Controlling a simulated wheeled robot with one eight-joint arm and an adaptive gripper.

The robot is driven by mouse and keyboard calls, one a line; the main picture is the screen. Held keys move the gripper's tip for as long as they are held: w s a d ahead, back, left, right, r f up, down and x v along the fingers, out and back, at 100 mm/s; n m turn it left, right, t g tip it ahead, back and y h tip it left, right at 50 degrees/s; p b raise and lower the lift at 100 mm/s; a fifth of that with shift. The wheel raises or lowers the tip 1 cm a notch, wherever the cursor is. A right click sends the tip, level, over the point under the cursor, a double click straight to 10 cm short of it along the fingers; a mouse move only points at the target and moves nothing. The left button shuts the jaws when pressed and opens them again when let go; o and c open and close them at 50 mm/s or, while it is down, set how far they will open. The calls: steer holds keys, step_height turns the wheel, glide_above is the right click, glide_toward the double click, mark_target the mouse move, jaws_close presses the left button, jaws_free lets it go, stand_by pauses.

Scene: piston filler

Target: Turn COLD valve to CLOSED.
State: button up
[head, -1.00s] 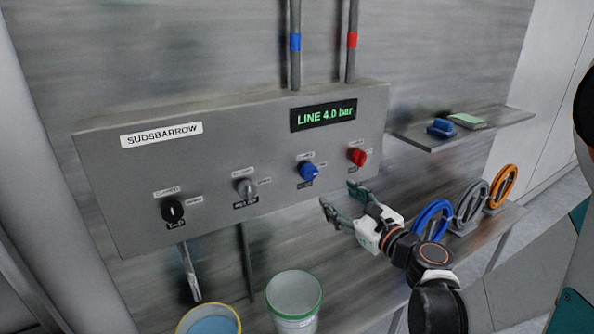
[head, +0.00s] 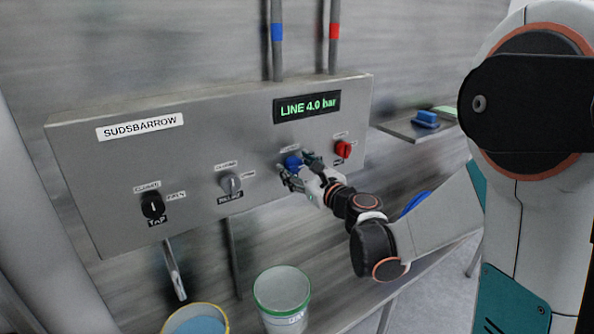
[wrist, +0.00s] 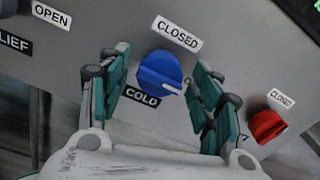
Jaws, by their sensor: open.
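The COLD valve is a blue knob (wrist: 160,74) on the panel. In the wrist view it sits between the two fingers of my open gripper (wrist: 158,68), with a gap visible on each side. A white mark on the knob points to the right and slightly down, toward a label mostly hidden by the right finger. The CLOSED label (wrist: 177,34) is above the knob, and the COLD label (wrist: 140,96) is below it. In the head view my gripper (head: 296,166) is at the blue knob (head: 292,162) and partly covers it.
A red knob (head: 343,149) is close on the right of my gripper. Buckets (head: 283,287) stand below the panel.

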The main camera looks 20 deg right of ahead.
steer(key=shift+w, duration=0.2)
steer(key=shift+c, duration=0.4)
steer(key=c, duration=1)
